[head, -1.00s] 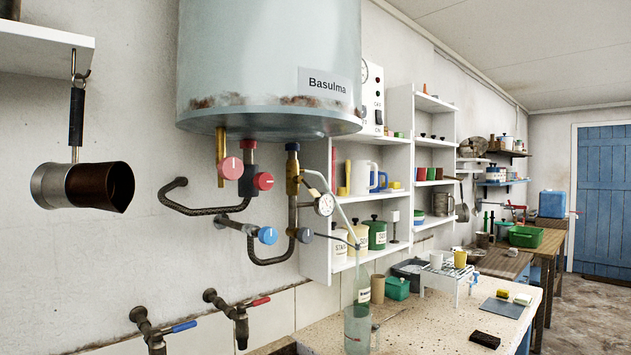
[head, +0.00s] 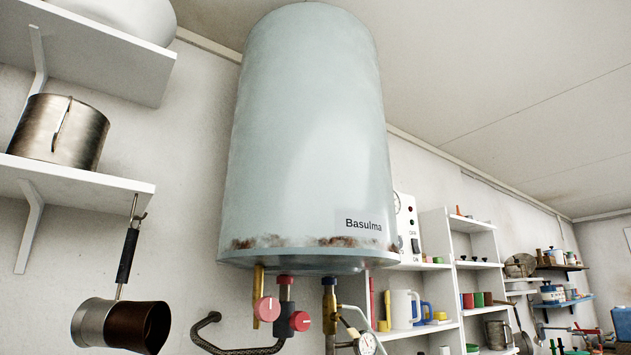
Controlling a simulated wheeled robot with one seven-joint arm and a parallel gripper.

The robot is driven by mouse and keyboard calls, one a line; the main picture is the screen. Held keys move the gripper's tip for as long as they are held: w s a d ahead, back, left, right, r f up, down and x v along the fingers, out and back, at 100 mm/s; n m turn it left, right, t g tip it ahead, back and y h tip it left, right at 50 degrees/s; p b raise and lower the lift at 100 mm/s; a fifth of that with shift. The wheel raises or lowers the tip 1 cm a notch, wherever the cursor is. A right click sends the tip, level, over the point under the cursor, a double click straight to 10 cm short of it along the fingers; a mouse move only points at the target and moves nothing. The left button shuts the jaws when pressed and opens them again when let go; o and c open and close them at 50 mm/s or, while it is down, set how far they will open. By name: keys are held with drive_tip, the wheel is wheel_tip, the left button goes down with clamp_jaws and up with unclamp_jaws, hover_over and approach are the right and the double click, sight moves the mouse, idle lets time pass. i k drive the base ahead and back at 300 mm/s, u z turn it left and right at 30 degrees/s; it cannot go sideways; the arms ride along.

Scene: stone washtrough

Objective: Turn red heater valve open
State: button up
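The pale blue-grey water heater (head: 310,140), labelled "Basulma", hangs on the wall in the middle of the head view. Under it are two round knobs with white marks: a pinkish-red one (head: 267,309) on the brass pipe at the left, and a red one (head: 300,321) on a dark fitting just to its right. I cannot tell which is the heater valve, or whether either is open. A round gauge (head: 367,344) is at the bottom edge. My gripper is not in view.
A metal pot (head: 58,133) stands on a white shelf (head: 80,177) at the left. A long-handled dipper (head: 120,324) hangs below it, left of the knobs. A white shelf unit (head: 438,230) with mugs and a control box (head: 408,228) are at the right.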

sight(298, 321)
drive_tip(key=z, duration=1.1)
drive_tip(key=i, duration=0.15)
drive_tip(key=u, duration=1.9)
